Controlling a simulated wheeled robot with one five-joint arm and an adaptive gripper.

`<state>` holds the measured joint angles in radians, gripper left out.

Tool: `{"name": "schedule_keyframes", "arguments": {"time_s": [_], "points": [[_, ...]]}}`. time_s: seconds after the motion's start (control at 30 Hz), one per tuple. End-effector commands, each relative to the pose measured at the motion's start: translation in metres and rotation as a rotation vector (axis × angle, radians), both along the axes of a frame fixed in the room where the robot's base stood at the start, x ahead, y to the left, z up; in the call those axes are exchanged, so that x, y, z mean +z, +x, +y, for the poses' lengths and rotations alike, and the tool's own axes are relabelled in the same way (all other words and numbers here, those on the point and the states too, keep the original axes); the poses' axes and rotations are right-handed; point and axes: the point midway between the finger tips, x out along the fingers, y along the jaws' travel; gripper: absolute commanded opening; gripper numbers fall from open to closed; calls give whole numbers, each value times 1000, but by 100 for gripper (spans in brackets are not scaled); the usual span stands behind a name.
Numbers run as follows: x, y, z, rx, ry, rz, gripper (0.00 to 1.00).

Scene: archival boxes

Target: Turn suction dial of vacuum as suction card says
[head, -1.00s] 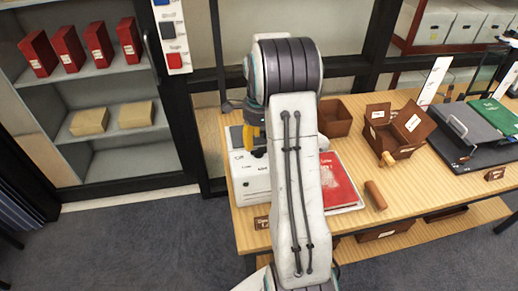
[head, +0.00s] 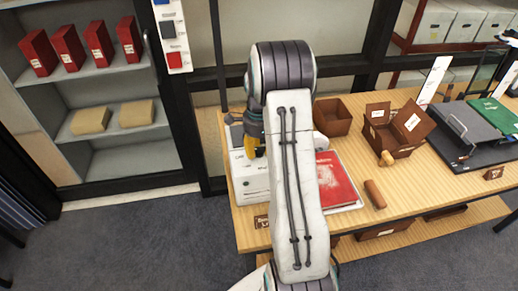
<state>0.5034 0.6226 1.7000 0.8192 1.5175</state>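A white box-shaped device (head: 248,185), which looks like the vacuum, sits at the left end of the wooden table, with small dark marks on its top and front. My arm hides its right part, and I cannot make out the dial. My gripper (head: 251,150) points down at the back part of the device, its yellow part showing left of my arm. Its fingertips are mostly hidden, so I cannot tell if it touches anything or is open. A small brown card (head: 262,222) stands at the table's front edge; its text is too small to read.
A red book (head: 338,182) on a white board lies right of my arm, beside a brown roller (head: 375,194). Brown boxes (head: 331,117) stand behind. A shelf (head: 112,143) with red boxes is at left. Carpet in front is clear.

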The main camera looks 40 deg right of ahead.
Motion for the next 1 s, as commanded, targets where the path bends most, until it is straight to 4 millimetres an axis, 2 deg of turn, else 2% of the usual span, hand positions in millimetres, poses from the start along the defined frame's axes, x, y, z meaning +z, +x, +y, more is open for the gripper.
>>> {"name": "schedule_keyframes", "arguments": {"time_s": [0.03,0.37,0.73,1.0], "points": [[0,0,0,0,0,0,29],[0,0,0,0,0,0,0],[0,0,0,28,0,0,0],[-2,0,-1,185,0,-1,0]]}}
